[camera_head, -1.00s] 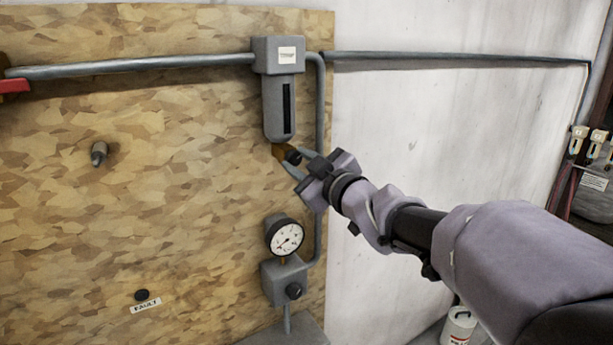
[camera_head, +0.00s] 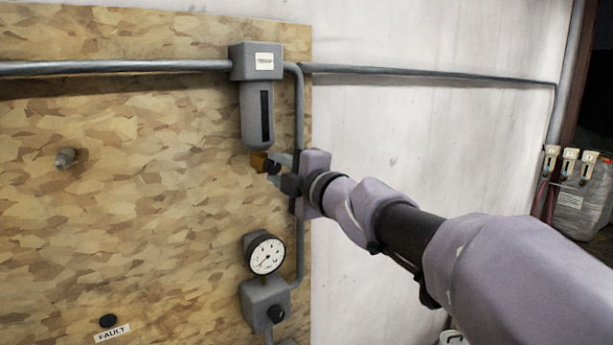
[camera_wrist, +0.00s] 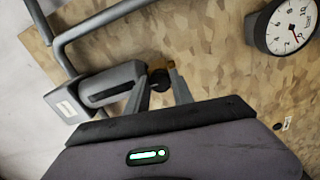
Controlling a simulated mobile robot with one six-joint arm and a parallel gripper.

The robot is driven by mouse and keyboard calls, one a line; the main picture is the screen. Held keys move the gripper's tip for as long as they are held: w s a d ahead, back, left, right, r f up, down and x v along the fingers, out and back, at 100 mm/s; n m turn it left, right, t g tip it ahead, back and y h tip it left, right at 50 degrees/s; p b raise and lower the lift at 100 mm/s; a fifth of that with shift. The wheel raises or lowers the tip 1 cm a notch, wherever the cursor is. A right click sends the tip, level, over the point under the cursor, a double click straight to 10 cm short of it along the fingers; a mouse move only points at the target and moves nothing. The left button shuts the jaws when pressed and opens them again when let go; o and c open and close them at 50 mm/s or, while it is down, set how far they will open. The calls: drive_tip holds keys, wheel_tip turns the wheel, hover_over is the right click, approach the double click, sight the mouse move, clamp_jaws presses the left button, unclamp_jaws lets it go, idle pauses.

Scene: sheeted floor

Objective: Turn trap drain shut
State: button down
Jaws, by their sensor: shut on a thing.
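The trap (camera_head: 255,105) is a grey housing with a dark vertical slot and a white label, mounted on the wooden board. Its drain (camera_head: 258,160) is a small brass piece under the bowl with a dark knob. My gripper (camera_head: 272,165) reaches in from the right, its fingers closed around the drain knob. In the wrist view the grey trap (camera_wrist: 108,88) lies to the left, and the two fingers (camera_wrist: 160,88) flank the dark knob, with brass (camera_wrist: 162,66) just behind it. The fingers partly hide the knob, so its exact angle cannot be told.
A pressure gauge (camera_head: 265,254) sits on a grey regulator block (camera_head: 265,302) below the gripper. Grey pipe (camera_head: 120,68) runs across the board and down beside the trap. A stub (camera_head: 65,157) sticks out at left. A FAULT label (camera_head: 112,333) is at the bottom.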

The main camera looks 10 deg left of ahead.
drive_tip(key=shift+n, duration=0.6)
drive_tip(key=shift+b, duration=0.3)
drive_tip(key=c, duration=1.1)
unclamp_jaws()
drive_tip(key=shift+s+d, duration=0.1)
drive_tip(key=v, duration=1.7)
drive_tip(key=shift+d, duration=0.15)
